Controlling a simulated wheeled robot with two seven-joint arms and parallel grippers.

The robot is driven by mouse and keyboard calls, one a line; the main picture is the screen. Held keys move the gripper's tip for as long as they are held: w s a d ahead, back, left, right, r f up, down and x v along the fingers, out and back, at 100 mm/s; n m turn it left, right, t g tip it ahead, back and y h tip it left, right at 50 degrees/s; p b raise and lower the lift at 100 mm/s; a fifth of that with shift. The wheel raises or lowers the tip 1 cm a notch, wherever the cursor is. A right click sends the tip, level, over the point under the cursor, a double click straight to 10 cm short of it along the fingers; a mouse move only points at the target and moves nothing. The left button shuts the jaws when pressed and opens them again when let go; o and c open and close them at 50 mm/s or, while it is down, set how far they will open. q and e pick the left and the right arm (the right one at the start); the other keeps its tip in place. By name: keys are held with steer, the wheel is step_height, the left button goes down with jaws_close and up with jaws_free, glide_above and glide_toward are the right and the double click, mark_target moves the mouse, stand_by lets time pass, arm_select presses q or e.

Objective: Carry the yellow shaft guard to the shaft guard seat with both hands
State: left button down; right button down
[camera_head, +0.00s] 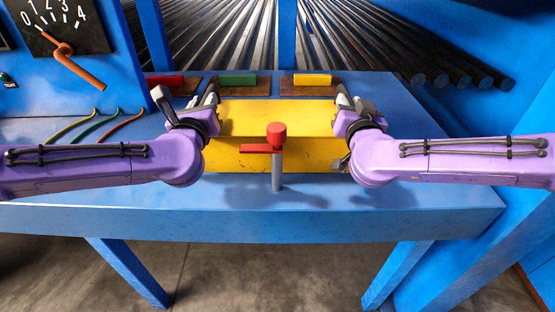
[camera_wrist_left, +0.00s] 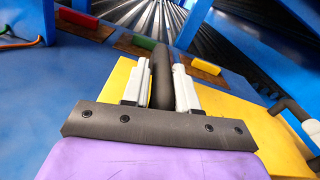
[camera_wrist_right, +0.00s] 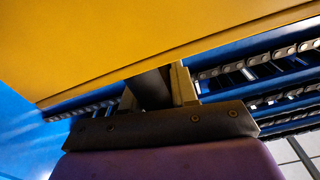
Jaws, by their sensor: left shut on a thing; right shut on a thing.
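The yellow shaft guard (camera_head: 280,117) is a wide box-like cover with a top and a front face, held level between my two grippers over the blue table. My left gripper (camera_head: 211,97) is shut on a dark bar handle (camera_wrist_left: 161,75) at the guard's left end. My right gripper (camera_head: 342,97) is shut on the matching dark handle (camera_wrist_right: 150,88) at its right end. The guard's yellow face (camera_wrist_right: 150,40) fills the top of the right wrist view. Shadows lie on the table in front of the guard. I cannot make out the shaft guard seat.
A red-topped grey post (camera_head: 277,178) stands in front of the guard. Red (camera_head: 165,80), green (camera_head: 238,79) and yellow (camera_head: 312,79) blocks sit on brown pads behind. Metal rollers (camera_head: 400,50) lie beyond the table. A gauge panel (camera_head: 62,25) is at far left.

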arm_select(q)
steer(key=shift+s+d+f+b, duration=0.15)
steer(key=shift+d+f+b, duration=0.2)
steer(key=shift+f, duration=0.2)
arm_select(e)
steer(key=shift+s+a+f, duration=0.1)
steer(key=shift+a+f, duration=0.25)
steer(key=shift+f, duration=0.15)
arm_select(q)
steer(key=c, duration=0.9)
jaws_free()
steer(key=shift+r+p, duration=0.25)
steer(key=shift+p, duration=0.1)
arm_select(e)
steer(key=c, duration=0.9)
jaws_free()
steer(key=shift+r, duration=0.25)
arm_select(q)
steer(key=shift+a, duration=0.15)
arm_select(e)
steer(key=shift+o, duration=0.2)
steer(key=shift+s+d, duration=0.1)
steer(key=shift+d, duration=0.1)
steer(key=shift+d, duration=0.1)
arm_select(q)
steer(key=s, duration=1.2)
arm_select(e)
steer(key=s, duration=1.2)
